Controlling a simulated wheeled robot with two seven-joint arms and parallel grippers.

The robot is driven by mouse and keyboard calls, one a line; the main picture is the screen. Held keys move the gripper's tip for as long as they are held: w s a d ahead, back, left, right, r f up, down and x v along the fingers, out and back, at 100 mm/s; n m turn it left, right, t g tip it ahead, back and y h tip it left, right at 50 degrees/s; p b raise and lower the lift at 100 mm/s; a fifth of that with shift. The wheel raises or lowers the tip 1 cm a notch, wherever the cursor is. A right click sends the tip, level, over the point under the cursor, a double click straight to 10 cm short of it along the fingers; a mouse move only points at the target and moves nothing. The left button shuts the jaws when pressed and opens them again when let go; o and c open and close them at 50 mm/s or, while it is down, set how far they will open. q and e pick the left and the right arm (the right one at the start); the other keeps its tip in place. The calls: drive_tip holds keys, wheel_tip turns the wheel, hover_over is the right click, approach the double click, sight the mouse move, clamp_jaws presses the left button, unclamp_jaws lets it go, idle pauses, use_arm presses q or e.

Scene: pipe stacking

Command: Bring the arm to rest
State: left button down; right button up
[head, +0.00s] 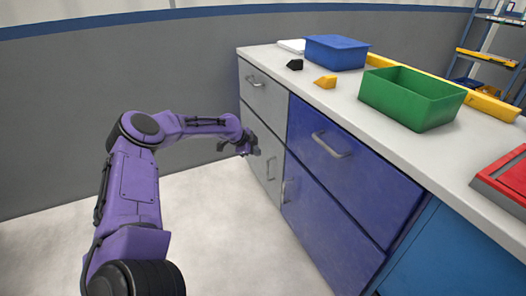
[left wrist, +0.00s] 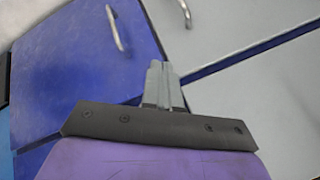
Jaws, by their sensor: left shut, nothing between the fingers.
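My left arm is purple and reaches in from the left in the head view. My left gripper (head: 254,151) hangs beside the grey cabinet drawers, below the counter top, at the far end. In the left wrist view the gripper's fingers (left wrist: 162,84) are together with nothing between them. Blue and white cabinet fronts are behind them. My right gripper is not in either view.
The counter (head: 345,105) holds a blue bin (head: 336,53), a green bin (head: 412,98), a black piece (head: 294,64), a yellow piece (head: 325,82) and a red tray (head: 505,180). Blue drawers (head: 345,168) have protruding handles. The floor (head: 235,235) before the cabinets is clear.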

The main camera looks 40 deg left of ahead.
use_arm(q)
drive_tip(key=a+r, duration=0.1)
drive_tip(key=s+r+p, duration=0.1)
drive_tip(key=r, duration=0.1)
drive_tip(key=a+r, duration=0.1)
drive_tip(key=r, duration=0.1)
drive_tip(key=shift+s+a, duration=0.2)
drive_tip(key=shift+a, duration=0.15)
